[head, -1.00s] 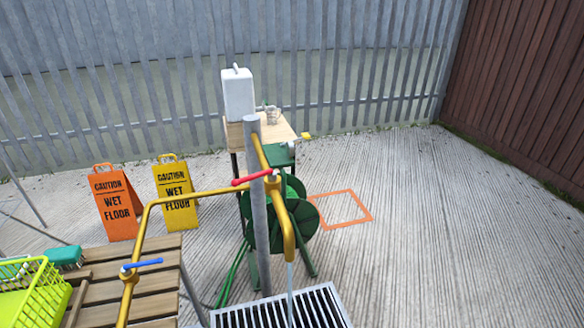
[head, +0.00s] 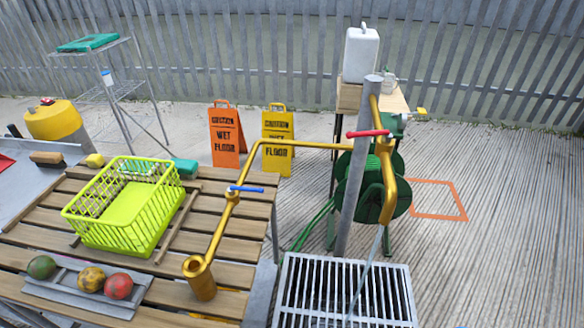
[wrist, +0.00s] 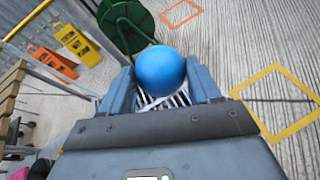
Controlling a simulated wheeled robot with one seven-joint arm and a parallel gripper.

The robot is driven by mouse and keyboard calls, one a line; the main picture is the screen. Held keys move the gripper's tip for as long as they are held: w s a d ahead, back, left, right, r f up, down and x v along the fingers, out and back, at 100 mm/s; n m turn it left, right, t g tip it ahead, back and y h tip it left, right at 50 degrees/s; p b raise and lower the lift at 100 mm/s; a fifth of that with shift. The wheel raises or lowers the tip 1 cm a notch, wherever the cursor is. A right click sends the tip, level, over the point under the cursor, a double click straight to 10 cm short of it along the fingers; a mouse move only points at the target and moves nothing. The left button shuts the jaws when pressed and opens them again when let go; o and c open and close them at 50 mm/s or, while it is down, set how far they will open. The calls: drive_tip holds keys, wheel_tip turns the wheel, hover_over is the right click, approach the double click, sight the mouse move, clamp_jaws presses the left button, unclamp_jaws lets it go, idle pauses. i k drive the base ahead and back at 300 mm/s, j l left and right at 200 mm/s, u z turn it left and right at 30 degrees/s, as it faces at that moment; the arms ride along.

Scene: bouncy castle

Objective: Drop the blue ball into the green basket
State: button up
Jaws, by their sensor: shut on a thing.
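The blue ball (wrist: 160,71) is between the two fingers of my gripper (wrist: 162,88) in the wrist view, and the gripper is shut on it. The ball is held above the floor, with the drain grate behind it. The green basket (head: 151,227), yellow-green with lattice walls, stands upright on the slatted wooden table at the left in the head view. Its floor shows bare in the part I can see.
The slatted table (head: 222,247) also bears a grey tray (head: 62,289) with green, yellow and red balls. A yellow pipe (head: 218,228) with a blue lever rises right of the basket. A grey post (head: 358,170), a hose reel (head: 370,195) and a floor grate (head: 300,290) stand further right.

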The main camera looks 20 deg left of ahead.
sight(135, 208)
drive_tip(key=k+u, duration=0.1)
drive_tip(key=k, duration=0.45)
drive_tip(key=k+j+u, duration=0.1)
drive_tip(key=k, duration=0.5)
drive_tip(key=i+u, duration=0.1)
drive_tip(key=u, duration=0.35)
drive_tip(key=i+l+u, duration=0.1)
drive_tip(key=u, duration=0.35)
drive_tip(key=l+u, duration=0.25)
drive_tip(key=u, duration=0.15)
drive_tip(key=i+l, duration=0.1)
drive_tip(key=l, duration=0.15)
drive_tip(key=i+l, duration=0.15)
drive_tip(key=i+j, duration=0.1)
drive_tip(key=j, duration=0.2)
drive_tip(key=i+j+z, duration=0.1)
drive_tip(key=j, duration=0.15)
drive_tip(key=i+j, duration=0.1)
drive_tip(key=j, duration=0.2)
